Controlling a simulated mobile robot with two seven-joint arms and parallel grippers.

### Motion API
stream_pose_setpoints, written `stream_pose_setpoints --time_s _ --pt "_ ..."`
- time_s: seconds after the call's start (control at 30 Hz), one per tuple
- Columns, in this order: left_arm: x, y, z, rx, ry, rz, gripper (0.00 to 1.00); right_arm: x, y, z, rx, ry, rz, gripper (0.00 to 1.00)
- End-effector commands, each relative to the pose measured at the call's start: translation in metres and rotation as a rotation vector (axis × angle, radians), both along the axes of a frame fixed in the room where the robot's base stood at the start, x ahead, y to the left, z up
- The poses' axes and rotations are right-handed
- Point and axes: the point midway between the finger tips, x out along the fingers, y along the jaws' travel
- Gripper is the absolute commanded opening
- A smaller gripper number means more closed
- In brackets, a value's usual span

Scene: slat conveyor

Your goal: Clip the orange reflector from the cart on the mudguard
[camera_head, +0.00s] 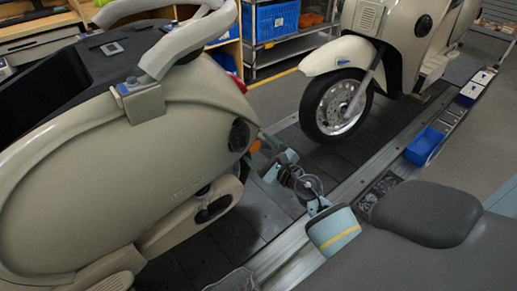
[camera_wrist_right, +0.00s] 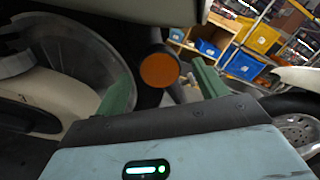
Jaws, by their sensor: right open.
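The orange reflector (camera_wrist_right: 160,70) is a round disc on a dark round backing in the right wrist view. In the head view a small orange patch (camera_head: 256,146) shows by the near cream scooter (camera_head: 150,175). My right gripper (camera_wrist_right: 165,88) is open, one green finger on each side of the disc in the picture. I cannot tell how far the disc lies beyond the fingertips, or whether it sits on the mudguard. In the head view my right gripper (camera_head: 264,142) is beside the scooter's right end. A cream curved panel (camera_wrist_right: 150,10) hangs above the disc. My left gripper is not in view.
A second cream scooter (camera_head: 345,52) stands on the slat conveyor (camera_head: 290,150). Blue boxes (camera_head: 425,145) line its right rail. Shelving with blue crates (camera_head: 275,20) stands at the back. A wheel (camera_wrist_right: 65,60) is close left of my right gripper.

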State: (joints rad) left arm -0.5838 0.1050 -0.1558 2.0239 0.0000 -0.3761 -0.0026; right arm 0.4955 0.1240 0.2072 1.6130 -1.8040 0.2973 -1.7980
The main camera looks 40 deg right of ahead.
Motion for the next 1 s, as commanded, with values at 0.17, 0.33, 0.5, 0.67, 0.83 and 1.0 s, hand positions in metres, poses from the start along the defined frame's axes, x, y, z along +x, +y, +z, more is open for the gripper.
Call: stream_pose_setpoints --time_s 0.17,0.33,0.5,0.67,0.83,1.0 --pt "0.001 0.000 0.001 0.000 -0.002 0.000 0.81 -0.028 -0.002 -0.001 -0.002 0.001 0.000 0.72" --pt "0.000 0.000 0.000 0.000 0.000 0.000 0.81 -0.052 -0.004 -0.001 -0.001 0.001 0.000 0.72" --pt "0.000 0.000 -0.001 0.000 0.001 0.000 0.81 -0.065 -0.005 0.000 0.000 0.001 0.001 0.72" --pt "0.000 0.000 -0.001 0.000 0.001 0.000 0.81 -0.068 -0.005 0.001 0.000 -0.001 0.001 0.72" --pt "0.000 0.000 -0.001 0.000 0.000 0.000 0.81 -0.068 -0.005 0.001 0.000 -0.001 0.001 0.72" --pt "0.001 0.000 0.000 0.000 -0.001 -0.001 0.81 -0.069 -0.004 0.000 0.016 0.001 0.000 0.72"
